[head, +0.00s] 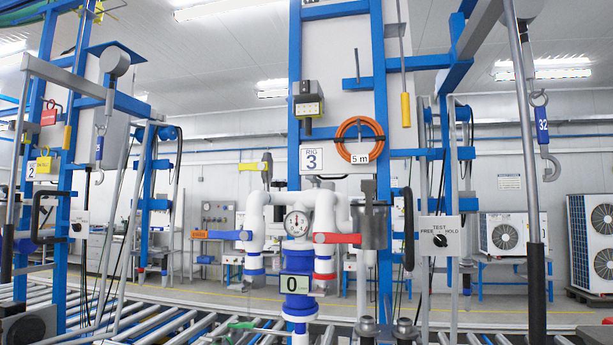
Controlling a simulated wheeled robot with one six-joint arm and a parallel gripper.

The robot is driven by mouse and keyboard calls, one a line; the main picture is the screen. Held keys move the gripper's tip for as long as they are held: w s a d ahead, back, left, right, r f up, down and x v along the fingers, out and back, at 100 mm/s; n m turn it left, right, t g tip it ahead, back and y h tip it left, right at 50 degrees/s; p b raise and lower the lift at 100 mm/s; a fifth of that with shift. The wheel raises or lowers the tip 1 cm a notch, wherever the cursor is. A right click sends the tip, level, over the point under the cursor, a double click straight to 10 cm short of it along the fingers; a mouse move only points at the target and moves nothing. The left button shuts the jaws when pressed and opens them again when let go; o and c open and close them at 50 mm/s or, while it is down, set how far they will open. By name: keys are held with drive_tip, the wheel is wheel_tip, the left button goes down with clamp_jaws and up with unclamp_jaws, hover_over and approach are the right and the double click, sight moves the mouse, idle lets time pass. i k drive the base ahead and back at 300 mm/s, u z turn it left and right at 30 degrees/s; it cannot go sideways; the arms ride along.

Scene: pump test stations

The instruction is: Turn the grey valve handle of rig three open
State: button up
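A grey cylinder (373,228) stands right of the pipes. I cannot make out a clearly grey valve handle or its position. My gripper is not in view.
A roller conveyor (165,325) runs across the front. Another rig with a hanging hook (99,152) stands at left. A dark upright post (537,285) and a hook tagged 32 (548,162) are at right. A "TEST FREE HOLD" switch box (440,236) sits right of the pipework.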

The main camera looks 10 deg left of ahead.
sight(315, 181)
drive_tip(key=u, duration=1.35)
drive_tip(key=i, duration=0.75)
drive_tip(key=z, duration=0.15)
